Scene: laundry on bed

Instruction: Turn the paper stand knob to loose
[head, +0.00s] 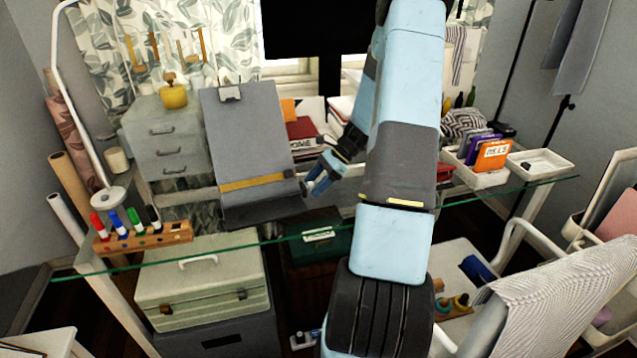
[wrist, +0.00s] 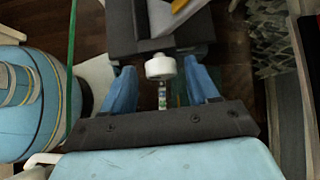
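The paper stand (head: 245,130) is a grey tilted board with a clip at its top and a yellow strip across its lower part, on the glass desk in the head view. Its round white knob (wrist: 160,66) shows in the wrist view beside the dark stand (wrist: 122,28). My gripper (head: 312,184) is at the stand's lower right side. In the wrist view my gripper (wrist: 160,72) is open, with one blue finger on each side of the knob. A small gap shows between the knob and each finger. The knob's setting cannot be read.
A marker rack (head: 145,236) stands at the desk's front left, and a grey drawer unit (head: 168,138) is left of the stand. White trays (head: 540,164) are at the right. The glass desk's front edge (head: 265,241) runs below my arm. A chair (head: 560,290) stands front right.

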